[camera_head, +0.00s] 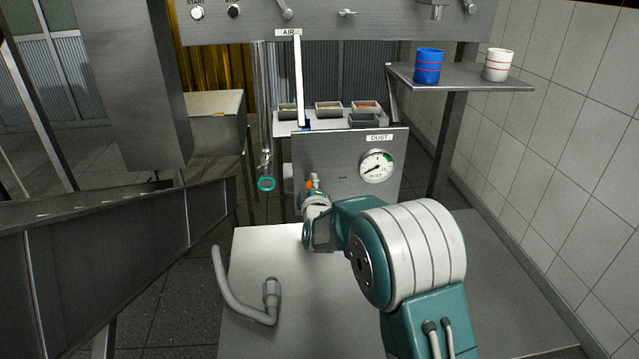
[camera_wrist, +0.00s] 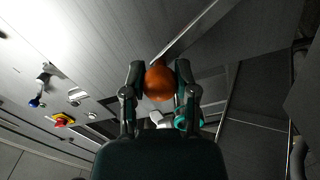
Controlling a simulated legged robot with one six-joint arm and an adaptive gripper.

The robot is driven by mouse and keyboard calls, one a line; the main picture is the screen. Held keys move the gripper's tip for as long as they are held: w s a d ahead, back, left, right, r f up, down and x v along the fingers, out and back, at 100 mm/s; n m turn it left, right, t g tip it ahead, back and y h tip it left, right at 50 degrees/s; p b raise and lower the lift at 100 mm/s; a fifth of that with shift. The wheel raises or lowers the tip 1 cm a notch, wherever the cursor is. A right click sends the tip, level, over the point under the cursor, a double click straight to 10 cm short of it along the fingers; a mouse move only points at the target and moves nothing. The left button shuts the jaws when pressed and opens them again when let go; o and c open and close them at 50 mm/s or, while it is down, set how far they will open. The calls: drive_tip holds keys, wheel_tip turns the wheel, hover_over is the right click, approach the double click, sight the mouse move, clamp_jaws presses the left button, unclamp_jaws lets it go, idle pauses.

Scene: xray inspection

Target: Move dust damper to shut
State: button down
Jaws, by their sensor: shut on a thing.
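The dust panel (camera_head: 343,147) stands upright at the back of the metal table, with a DUST label and a round gauge (camera_head: 377,166). The gauge needle points to the lower left, away from the green band at the upper right. The dust damper's orange knob (camera_head: 309,184) shows in front of the panel's left part. My gripper (camera_head: 313,190) reaches it from the front. In the wrist view the orange knob (camera_wrist: 159,83) sits between the two fingers of my gripper (camera_wrist: 159,77), which are shut on it. The damper's lever and slot are mostly hidden.
A bent grey pipe (camera_head: 245,293) stands on the metal table (camera_head: 300,335) at left. A teal ring (camera_head: 266,184) hangs left of the panel. A shelf (camera_head: 460,78) at right holds a blue cup (camera_head: 428,66) and a white cup (camera_head: 497,64). Small trays stand behind the panel.

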drive_tip(key=shift+a+f+n, duration=0.35)
drive_tip(key=shift+a+n, duration=0.2)
drive_tip(key=shift+n, duration=0.35)
drive_tip(key=shift+s+f, duration=0.1)
drive_tip(key=shift+c, duration=1.9)
unclamp_jaws()
drive_tip(key=shift+a, duration=0.25)
drive_tip(key=shift+s, duration=0.1)
drive_tip(key=v, duration=1.1)
drive_tip(key=shift+s, duration=0.3)
drive_tip(key=shift+f, duration=0.1)
